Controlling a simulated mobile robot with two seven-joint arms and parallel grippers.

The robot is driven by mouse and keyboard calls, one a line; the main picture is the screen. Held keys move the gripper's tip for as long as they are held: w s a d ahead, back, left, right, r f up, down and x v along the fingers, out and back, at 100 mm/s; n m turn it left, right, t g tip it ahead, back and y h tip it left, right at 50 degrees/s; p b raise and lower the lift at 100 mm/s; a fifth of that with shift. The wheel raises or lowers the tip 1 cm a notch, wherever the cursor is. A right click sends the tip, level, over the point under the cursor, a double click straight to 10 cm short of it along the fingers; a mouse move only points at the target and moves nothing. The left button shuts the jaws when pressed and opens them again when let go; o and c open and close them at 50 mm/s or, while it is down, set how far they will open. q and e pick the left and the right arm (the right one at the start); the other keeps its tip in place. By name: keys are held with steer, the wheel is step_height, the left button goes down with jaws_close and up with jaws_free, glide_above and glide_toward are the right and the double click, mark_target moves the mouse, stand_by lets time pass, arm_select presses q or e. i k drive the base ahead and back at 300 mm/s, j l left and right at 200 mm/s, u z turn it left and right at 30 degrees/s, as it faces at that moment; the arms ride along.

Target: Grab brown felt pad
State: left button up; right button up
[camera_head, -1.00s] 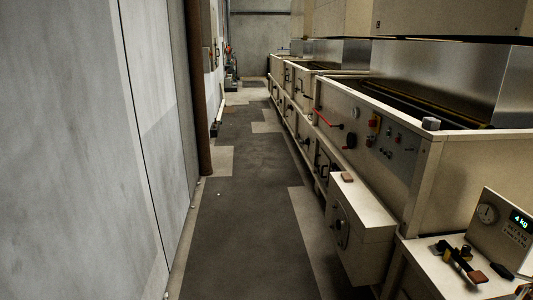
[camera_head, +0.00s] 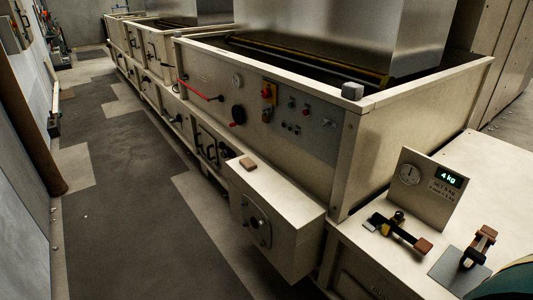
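A small flat brown pad (camera_head: 248,163) lies on top of the cream box that sticks out from the machine's front. It looks like the brown felt pad, though its texture is too small to tell. Nothing covers it. Neither of my grippers is in view.
The cream box (camera_head: 283,198) juts into the aisle. The cream hopper machine (camera_head: 300,155) stands behind it. At right, a bench (camera_head: 355,258) holds a scale display (camera_head: 428,188) reading 4 kg and brown-ended tools (camera_head: 397,232). The dark floor (camera_head: 135,215) at left is clear.

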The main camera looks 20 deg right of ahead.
mark_target(247, 162)
steer(key=i+j+z, duration=0.15)
steer(key=i+z, duration=0.25)
steer(key=i+j+z, duration=0.15)
steer(key=z, duration=0.25)
steer(key=i+j+z, duration=0.2)
steer(key=j+z, duration=0.2)
steer(key=i+j+z, duration=0.2)
steer(key=j+z, duration=0.2)
steer(key=i+j+z, duration=0.1)
steer(key=j+z, duration=0.3)
